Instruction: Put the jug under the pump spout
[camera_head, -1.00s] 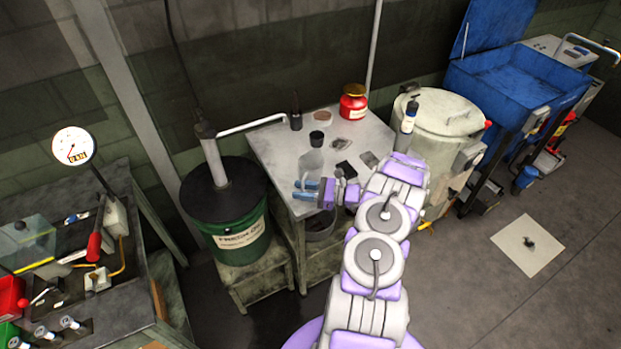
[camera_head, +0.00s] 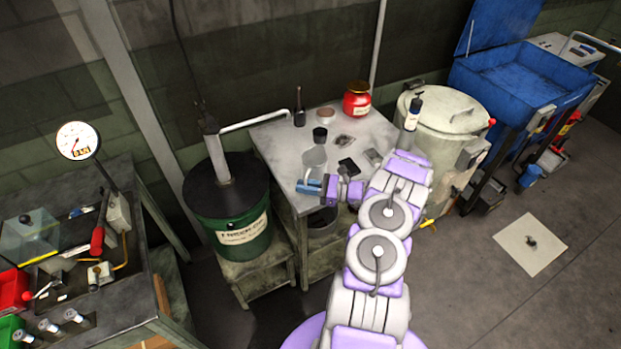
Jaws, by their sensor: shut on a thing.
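The pump (camera_head: 217,158) rises from a dark green drum (camera_head: 245,235) left of the bench. Its white spout (camera_head: 252,121) reaches right over the bench's back left part, ending behind and left of the jug. The jug is apart from the spout end.
The bench top (camera_head: 277,143) also holds a dark bottle (camera_head: 299,108), a black cup (camera_head: 320,134), a red jar (camera_head: 357,100) and a black flat piece (camera_head: 347,165). A large cream drum (camera_head: 440,125) stands to the right. The bench's left back part is mostly clear.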

